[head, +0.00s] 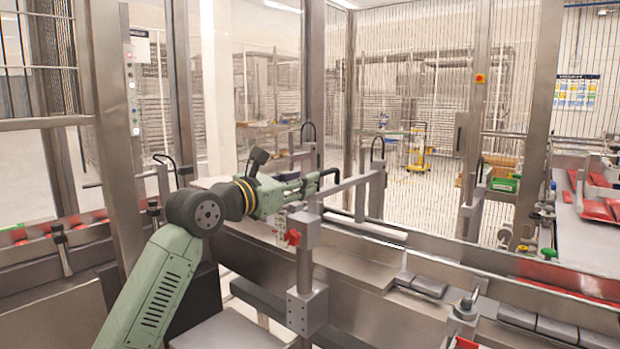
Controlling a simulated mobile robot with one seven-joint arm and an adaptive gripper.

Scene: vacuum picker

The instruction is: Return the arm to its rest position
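My green arm rises from the lower left of the head view to a dark joint, then reaches right. My gripper (314,184) is at its far end, near the middle of the picture, pointing right. It is seen from the side and is small, beside a grey metal post and bracket, so the gap between its fingers is unclear. I can make out no object in it.
A conveyor (500,300) with dark flat pieces runs along the right. Red packs (597,210) lie at the far right. Metal frame posts and clear panels surround the arm.

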